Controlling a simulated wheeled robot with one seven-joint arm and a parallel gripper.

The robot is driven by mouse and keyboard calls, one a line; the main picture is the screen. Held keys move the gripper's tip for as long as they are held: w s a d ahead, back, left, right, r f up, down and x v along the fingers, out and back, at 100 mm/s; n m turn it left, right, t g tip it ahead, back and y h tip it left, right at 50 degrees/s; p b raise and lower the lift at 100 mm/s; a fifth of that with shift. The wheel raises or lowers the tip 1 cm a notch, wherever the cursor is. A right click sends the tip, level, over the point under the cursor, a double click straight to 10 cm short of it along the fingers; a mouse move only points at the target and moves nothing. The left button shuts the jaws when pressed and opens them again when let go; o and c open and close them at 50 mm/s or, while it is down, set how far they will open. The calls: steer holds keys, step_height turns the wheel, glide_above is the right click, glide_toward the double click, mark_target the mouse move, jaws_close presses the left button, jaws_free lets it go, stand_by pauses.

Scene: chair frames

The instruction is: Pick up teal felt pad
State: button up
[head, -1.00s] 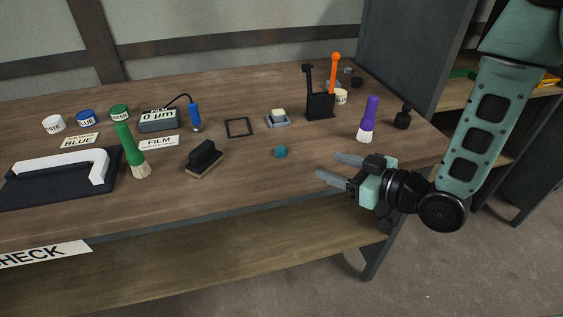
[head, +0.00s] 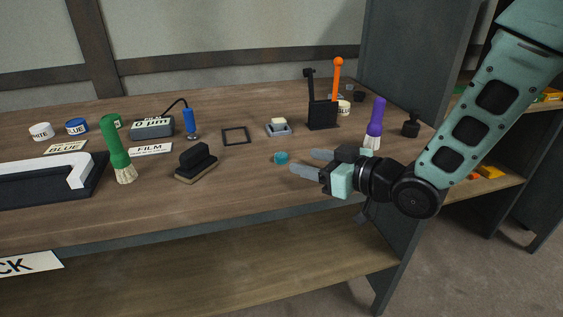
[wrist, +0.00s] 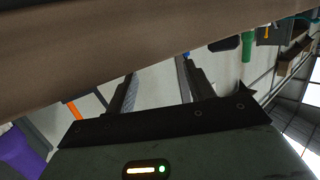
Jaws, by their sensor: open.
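The teal felt pad (head: 281,157) is a small round teal piece lying on the wooden table, right of the black-handled brush. My gripper (head: 306,162) is open and empty, its two grey fingers pointing left toward the pad. The fingertips are close to the pad's right side, and a small gap shows between them and it. In the wrist view my gripper (wrist: 155,88) shows its two fingers apart with nothing between them. I cannot make out the pad in the wrist view.
Behind the pad are a sponge on a grey dish (head: 278,128) and a black square frame (head: 236,136). A purple brush (head: 375,122) stands behind my gripper. The black-handled brush (head: 196,163) lies left. The table's front edge runs below my gripper.

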mark_target(286, 157)
steer(key=shift+x, duration=3.05)
steer(key=shift+f, duration=0.1)
steer(key=shift+c, duration=0.3)
steer(key=c, duration=1)
